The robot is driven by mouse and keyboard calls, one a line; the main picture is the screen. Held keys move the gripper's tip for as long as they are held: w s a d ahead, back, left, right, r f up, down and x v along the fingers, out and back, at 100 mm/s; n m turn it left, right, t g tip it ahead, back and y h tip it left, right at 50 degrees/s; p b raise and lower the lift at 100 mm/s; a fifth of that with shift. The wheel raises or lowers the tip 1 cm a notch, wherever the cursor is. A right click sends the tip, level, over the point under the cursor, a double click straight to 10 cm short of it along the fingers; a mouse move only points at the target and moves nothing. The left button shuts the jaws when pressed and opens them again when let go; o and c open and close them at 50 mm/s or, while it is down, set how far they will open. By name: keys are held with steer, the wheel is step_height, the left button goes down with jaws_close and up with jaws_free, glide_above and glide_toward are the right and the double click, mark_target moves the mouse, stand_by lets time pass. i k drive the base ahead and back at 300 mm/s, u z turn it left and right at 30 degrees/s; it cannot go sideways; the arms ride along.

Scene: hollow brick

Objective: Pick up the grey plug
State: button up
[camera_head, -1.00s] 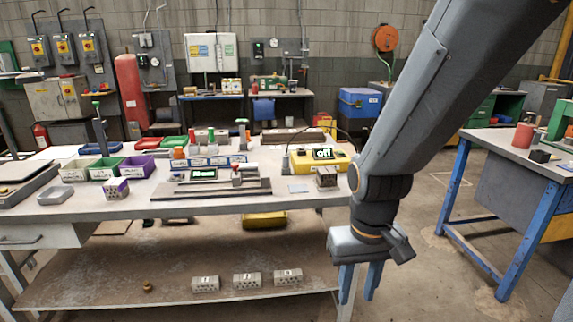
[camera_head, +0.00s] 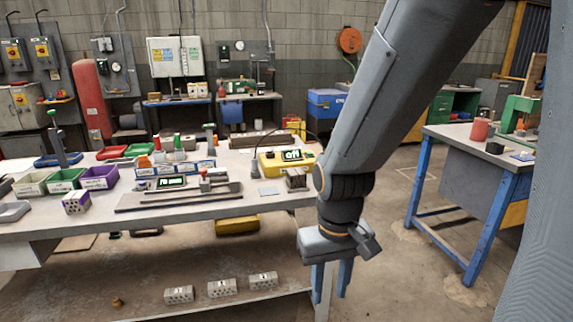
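I cannot make out a grey plug with certainty; anything that small on the workbench (camera_head: 60,226) is unclear at this distance. A hollow brick (camera_head: 295,179) sits on the bench top near the right end. Another hollow brick (camera_head: 76,203) with a purple side stands at the bench's left front.
A yellow device (camera_head: 271,163) with a display stands near the bench's right end. Green (camera_head: 64,182) and purple (camera_head: 99,180) bins stand at the left. Several hollow bricks (camera_head: 221,288) lie on the lower shelf. A blue-legged table (camera_head: 415,185) is at right, with open floor between.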

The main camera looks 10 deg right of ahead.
mark_target(254, 162)
steer(key=z, duration=0.1)
steer(key=i, duration=1.05)
steer(key=u, duration=0.7)
